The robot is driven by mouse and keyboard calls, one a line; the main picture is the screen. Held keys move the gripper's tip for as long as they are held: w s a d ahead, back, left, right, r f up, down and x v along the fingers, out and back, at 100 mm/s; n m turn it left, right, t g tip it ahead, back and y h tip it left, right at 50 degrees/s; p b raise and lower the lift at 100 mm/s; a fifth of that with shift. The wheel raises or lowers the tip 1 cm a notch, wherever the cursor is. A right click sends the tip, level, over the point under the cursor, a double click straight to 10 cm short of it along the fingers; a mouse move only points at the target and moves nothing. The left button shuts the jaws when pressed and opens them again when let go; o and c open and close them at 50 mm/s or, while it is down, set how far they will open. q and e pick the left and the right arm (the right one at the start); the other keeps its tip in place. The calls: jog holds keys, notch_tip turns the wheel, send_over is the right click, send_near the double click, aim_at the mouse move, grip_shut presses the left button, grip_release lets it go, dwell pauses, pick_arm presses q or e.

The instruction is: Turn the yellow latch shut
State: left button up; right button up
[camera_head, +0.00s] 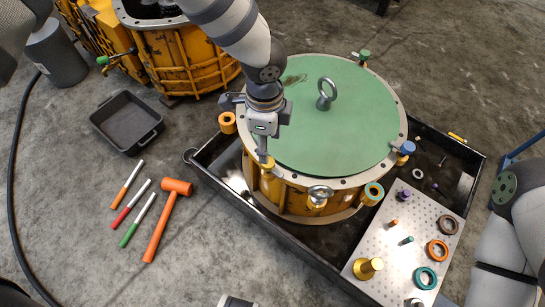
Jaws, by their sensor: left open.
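The yellow latch (267,164) sits at the front left of the rim of the round orange housing (290,197). The housing has a green lid (345,130) with an upright ring bolt (325,94). My left gripper (262,155) points down right at the yellow latch and partly covers it. It is open, and I cannot tell whether its fingers touch the latch. A blue latch (407,148) and a green latch (364,55) sit elsewhere on the rim. My right arm shows at the right edge; its gripper is out of view.
The housing stands in a black tray (285,250) with a perforated plate (378,245) bearing rings and pegs. On the floor lie an orange hammer (164,222), several markers (131,203) and an empty black bin (126,122). Another orange casing (185,60) stands behind.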

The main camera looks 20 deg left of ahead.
aim_at(273, 169)
pick_arm(q)
notch_tip(273, 169, down, 8)
jog(key=shift+r+b, duration=0.25)
jog(key=shift+b, duration=0.25)
jog(key=shift+c, duration=0.3)
grip_shut()
